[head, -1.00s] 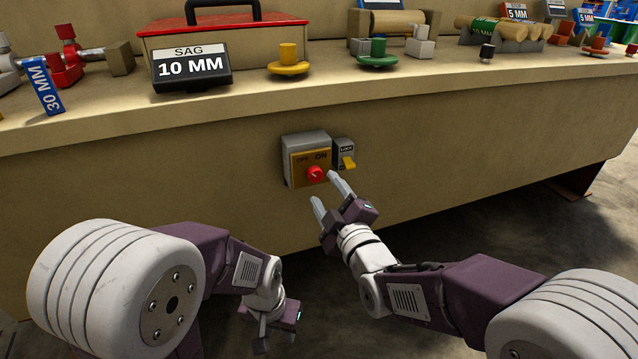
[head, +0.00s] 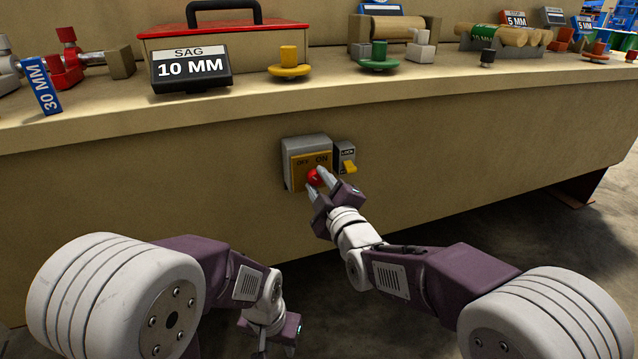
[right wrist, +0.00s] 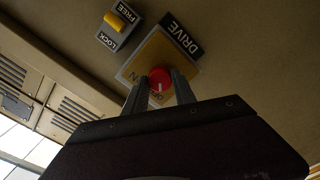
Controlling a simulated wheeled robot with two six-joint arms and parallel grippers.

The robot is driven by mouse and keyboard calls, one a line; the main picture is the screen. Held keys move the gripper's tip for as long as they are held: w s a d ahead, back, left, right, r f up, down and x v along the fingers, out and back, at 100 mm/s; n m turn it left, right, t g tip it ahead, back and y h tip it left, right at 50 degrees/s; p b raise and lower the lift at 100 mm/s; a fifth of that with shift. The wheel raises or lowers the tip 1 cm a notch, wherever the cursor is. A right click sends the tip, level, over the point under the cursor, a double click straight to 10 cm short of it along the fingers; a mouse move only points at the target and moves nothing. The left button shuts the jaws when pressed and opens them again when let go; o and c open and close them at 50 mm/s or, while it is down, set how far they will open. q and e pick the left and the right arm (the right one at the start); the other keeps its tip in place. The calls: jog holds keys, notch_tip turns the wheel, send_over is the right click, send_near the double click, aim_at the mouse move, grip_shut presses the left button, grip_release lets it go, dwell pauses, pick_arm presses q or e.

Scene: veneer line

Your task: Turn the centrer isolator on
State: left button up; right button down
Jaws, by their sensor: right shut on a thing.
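The isolator is a grey box (head: 288,168) with a yellow plate marked OFF and ON, on the bench's front panel. Its red knob (right wrist: 160,77) has a white mark that points toward OFF in the right wrist view. A black label there reads DRIVE (right wrist: 181,35). Beside the box is a small grey lock (head: 344,150) with a yellow lever (head: 349,167), which sits toward FREE. My right gripper (head: 316,180) is shut on the red knob, one finger on each side. My left gripper (head: 275,340) hangs low, away from the isolator; its jaw opening is unclear.
The bench top (head: 130,118) above holds a red-lidded box (head: 225,42), a SAG 10 MM sign (head: 190,68), a yellow knob-like part (head: 288,65) and a green one (head: 378,60).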

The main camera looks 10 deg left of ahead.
jog(key=m, duration=0.8)
jog(key=shift+m, duration=0.4)
jog(key=m+b, duration=0.1)
jog(key=m, duration=0.3)
jog(key=shift+f, duration=0.1)
jog(key=shift+m, duration=2.5)
jog(key=shift+b, duration=0.3)
jog(key=c, duration=1)
grip_release()
